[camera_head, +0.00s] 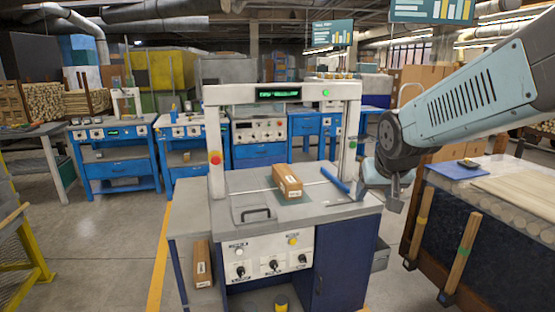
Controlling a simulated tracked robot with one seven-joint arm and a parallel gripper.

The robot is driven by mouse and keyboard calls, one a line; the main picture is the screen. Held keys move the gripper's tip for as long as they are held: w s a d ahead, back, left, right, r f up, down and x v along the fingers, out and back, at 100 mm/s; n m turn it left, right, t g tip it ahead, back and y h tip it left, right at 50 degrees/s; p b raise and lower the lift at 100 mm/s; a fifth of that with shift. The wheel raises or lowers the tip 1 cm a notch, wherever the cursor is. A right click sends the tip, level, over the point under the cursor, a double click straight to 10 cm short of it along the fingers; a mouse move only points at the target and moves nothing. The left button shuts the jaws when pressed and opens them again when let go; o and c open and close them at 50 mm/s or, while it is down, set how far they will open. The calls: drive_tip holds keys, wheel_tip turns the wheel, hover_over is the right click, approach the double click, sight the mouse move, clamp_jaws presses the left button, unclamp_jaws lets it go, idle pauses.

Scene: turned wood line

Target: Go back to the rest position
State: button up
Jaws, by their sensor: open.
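My gripper (391,190) hangs at the end of my arm, at the right side of the machine. It is open, with nothing seen between its fingers; the fingers are small and partly overlapped by the wrist. The grey-topped machine (225,213) has a white frame over it with a lit green display. A long brown block (287,181) with a pale label lies on a dark green patch on the machine top, apart from my gripper. A blue bar-like part (335,180) lies to the left of my gripper.
A dark roller bench (480,235) with a wood board and a blue mat stands close on the right. Another brown block (202,265) sits at the machine's lower left. Blue workbenches (115,165) line the back. A yellow rail (25,255) stands left. Floor between is clear.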

drive_tip(key=s+r, duration=0.1)
drive_tip(key=s, duration=0.6)
drive_tip(key=s+d+r+g, duration=0.1)
drive_tip(key=s+r, duration=0.1)
drive_tip(key=s, duration=0.6)
drive_tip(key=shift+r, duration=0.25)
